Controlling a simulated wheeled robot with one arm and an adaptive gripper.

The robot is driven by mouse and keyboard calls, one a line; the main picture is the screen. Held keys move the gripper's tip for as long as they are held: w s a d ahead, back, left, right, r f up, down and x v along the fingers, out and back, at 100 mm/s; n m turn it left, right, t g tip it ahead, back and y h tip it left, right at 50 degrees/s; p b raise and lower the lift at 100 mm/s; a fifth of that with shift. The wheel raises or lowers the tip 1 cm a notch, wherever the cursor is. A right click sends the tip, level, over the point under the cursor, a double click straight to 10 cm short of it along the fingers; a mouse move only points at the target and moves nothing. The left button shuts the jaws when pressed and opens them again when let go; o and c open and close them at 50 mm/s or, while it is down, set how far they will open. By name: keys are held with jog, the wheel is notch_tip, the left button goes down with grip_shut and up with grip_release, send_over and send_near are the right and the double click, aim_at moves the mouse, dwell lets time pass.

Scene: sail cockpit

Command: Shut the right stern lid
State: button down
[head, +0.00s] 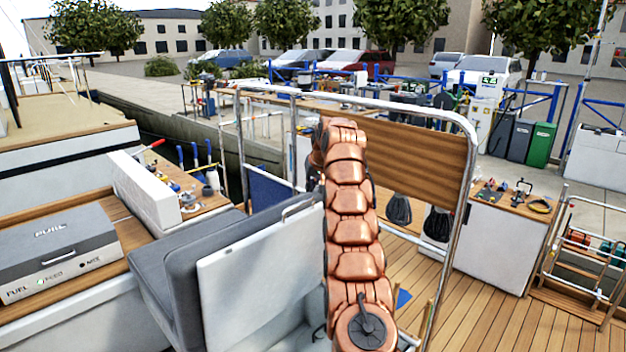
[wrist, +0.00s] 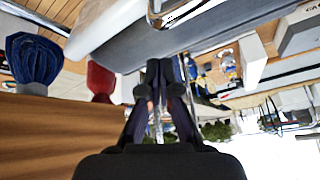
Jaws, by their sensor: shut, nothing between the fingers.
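The right stern lid, as I take it, is a white panel (head: 262,275) with a metal handle (head: 298,208) on its top edge. It stands raised and tilted against a grey cushioned seat (head: 190,250). In the wrist view, which looks upside down, a white panel edge (wrist: 105,25) and a metal handle (wrist: 180,12) show at the top. My gripper (wrist: 160,78) is shut and empty, apart from the handle. In the head view my copper arm hides most of the gripper and the area right of the lid.
A metal rail frame (head: 472,200) with a wooden panel (head: 420,160) stands close behind and right of my arm; the panel's wood also fills the wrist view's lower left (wrist: 50,135). A grey box (head: 60,250) sits at left. Wooden deck (head: 480,310) lies open at lower right.

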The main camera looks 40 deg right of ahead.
aim_at(314, 207)
jog(key=shift+s+a+f+b, duration=0.1)
jog(key=shift+s+f+b, duration=0.1)
jog(key=shift+s+b, duration=0.45)
jog(key=shift+s+a+f+b, duration=0.1)
jog(key=shift+s+f+b, duration=0.1)
jog(key=shift+b, duration=0.75)
jog(key=shift+s+a+r, duration=0.1)
jog(key=shift+s+r, duration=0.1)
jog(key=shift+r, duration=0.05)
jog(key=shift+s+a+b, duration=0.15)
jog(key=shift+s+b, duration=0.1)
jog(key=shift+b, duration=0.15)
jog(key=shift+s+a+f+b, duration=0.15)
jog(key=shift+s+a+b, duration=0.05)
jog(key=shift+s+b, duration=0.2)
jog(key=shift+s+f+b, duration=0.15)
jog(key=shift+b, duration=0.25)
